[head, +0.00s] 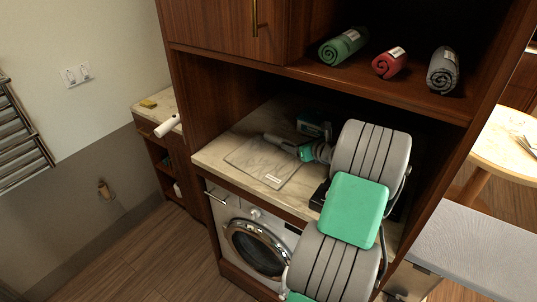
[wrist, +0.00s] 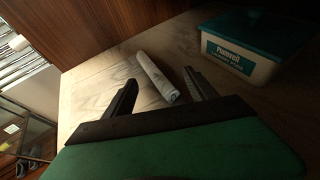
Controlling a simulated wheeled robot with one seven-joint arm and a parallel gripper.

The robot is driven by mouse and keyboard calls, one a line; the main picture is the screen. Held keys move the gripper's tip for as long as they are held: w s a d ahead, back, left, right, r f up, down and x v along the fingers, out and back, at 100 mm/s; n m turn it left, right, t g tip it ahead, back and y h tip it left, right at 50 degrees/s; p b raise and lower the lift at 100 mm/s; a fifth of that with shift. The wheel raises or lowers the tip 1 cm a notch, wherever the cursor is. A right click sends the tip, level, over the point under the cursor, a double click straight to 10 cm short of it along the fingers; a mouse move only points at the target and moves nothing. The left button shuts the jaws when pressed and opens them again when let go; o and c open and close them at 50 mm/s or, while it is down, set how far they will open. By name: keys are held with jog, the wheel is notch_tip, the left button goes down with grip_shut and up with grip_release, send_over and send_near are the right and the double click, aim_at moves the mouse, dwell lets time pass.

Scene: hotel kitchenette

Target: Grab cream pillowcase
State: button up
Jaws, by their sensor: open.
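A pale, flat folded cloth (head: 262,162) with a white label lies on the counter above the washing machine. Its colour is dull in this light, and it looks like the cream pillowcase. My gripper (head: 272,139) is low over the counter beside the cloth's back edge, its fingers pointing left. In the wrist view my gripper (wrist: 160,88) is open. A pale, roll-like shape (wrist: 157,77) lies on the counter between and beyond the fingertips, with no clear contact. I cannot tell whether it is part of the cloth. My gripper's body hides the nearer counter.
A teal-lidded tub (wrist: 252,45) stands right of my fingers, towards the niche's back; it also shows in the head view (head: 314,125). Wooden walls enclose the niche. Green (head: 343,46), red (head: 389,63) and grey (head: 443,70) rolls lie on the shelf above. The washing machine (head: 255,245) is below.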

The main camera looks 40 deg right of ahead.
aim_at(290, 142)
jog(key=x, duration=0.3)
jog(key=shift+w+d+f+p, duration=0.1)
jog(key=shift+w+f+p, duration=0.15)
jog(key=shift+p, duration=0.15)
jog(key=shift+s, duration=0.1)
grip_shut()
